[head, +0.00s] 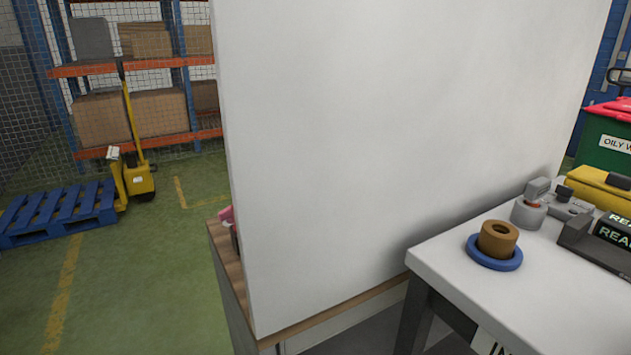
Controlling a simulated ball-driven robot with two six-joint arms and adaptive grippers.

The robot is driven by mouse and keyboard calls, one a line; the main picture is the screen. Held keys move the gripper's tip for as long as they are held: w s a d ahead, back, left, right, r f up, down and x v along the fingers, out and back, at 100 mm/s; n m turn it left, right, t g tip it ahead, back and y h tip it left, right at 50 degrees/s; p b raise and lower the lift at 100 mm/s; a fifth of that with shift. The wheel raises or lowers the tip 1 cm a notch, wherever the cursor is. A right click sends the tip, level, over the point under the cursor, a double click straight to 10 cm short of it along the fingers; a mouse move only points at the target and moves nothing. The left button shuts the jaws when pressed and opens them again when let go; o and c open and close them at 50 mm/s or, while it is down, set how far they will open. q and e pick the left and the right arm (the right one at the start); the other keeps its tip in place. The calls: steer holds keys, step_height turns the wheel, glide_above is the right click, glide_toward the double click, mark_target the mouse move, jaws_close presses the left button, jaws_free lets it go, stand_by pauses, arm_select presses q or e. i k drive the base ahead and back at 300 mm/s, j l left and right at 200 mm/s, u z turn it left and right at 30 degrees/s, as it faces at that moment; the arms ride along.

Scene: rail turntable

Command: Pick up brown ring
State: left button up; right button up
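The brown ring (497,238) is in the head view at the lower right. It is a short, thick ring with a round hole in its top. It sits upright on a flat blue round base (495,259), which lies on a white-topped table (463,276) near its left end. Neither of my grippers shows in this view, so I cannot see where they are relative to the ring.
A large white panel (400,130) on a wood-edged cabinet fills the middle, left of the table. Behind the ring are a grey fixture (528,213), a yellow case (600,188) and a READY display (612,235). Open green floor (130,270) lies left.

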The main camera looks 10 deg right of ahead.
mark_target(497, 239)
steer(key=z, duration=1.35)
